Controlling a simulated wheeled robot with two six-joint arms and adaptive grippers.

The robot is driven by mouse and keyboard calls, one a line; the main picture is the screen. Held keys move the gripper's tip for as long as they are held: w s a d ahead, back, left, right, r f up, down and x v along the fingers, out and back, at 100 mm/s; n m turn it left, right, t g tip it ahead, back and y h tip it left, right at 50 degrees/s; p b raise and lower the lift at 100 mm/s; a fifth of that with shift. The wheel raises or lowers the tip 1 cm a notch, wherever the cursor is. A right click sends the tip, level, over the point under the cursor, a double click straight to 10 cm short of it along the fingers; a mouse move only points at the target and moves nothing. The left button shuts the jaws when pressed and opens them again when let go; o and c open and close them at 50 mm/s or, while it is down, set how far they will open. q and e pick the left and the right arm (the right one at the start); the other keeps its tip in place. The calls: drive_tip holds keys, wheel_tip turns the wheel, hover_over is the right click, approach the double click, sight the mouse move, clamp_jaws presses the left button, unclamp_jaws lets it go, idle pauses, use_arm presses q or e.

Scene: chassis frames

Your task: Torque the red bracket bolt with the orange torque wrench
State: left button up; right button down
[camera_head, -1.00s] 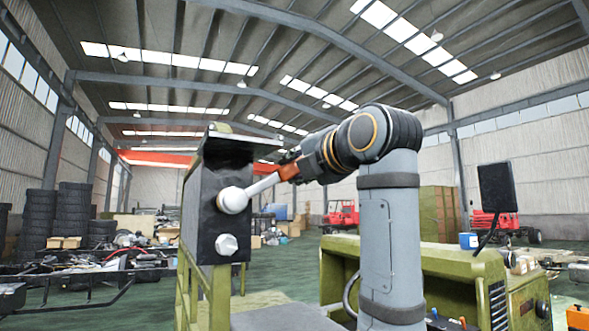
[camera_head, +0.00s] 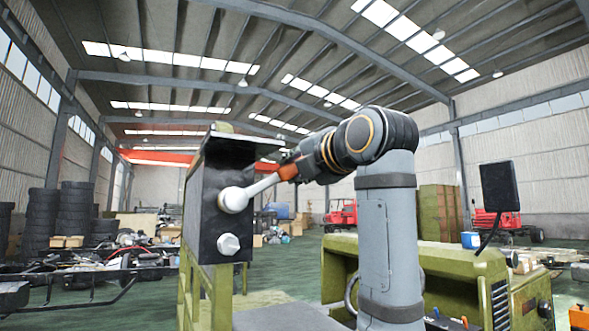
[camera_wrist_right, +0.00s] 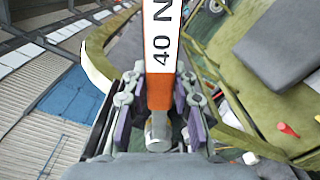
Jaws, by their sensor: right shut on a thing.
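My right gripper (camera_wrist_right: 158,115) is shut on the torque wrench (camera_wrist_right: 160,40). The wrench has an orange grip and a white shaft marked "40 N" in the right wrist view. In the head view its orange grip (camera_head: 288,172) is at my right gripper, and its pale shaft (camera_head: 264,185) slopes down left to a round white head (camera_head: 233,199). That head is at the dark bracket plate (camera_head: 222,222), over its upper part, and hides what lies behind it. A pale hex bolt (camera_head: 228,244) shows below it on the plate. No red on a bolt is visible. My left gripper is out of view.
The bracket stands on a green frame (camera_head: 190,290) with a ledge on top. A green machine body (camera_head: 455,270) and a dark panel on a stalk (camera_head: 498,187) stand to the right. Tyres (camera_head: 75,212) and scrap lie far left.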

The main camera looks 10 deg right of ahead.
drive_tip(key=shift+w+r, duration=0.1)
drive_tip(key=shift+w, duration=0.05)
idle(0.4)
drive_tip(key=shift+d+f+m+b, duration=0.1)
drive_tip(key=shift+f+m+b, duration=0.2)
drive_tip(key=shift+f+b, duration=0.15)
drive_tip(key=shift+w+d+f+m+b, duration=0.1)
drive_tip(key=shift+d+f+m+b, duration=0.2)
drive_tip(key=shift+f+m, duration=0.2)
drive_tip(key=shift+w+d+f+m+b, duration=0.1)
drive_tip(key=shift+d+f+m+b, duration=0.05)
drive_tip(key=shift+f+m+b, duration=0.3)
drive_tip(key=shift+f, duration=0.1)
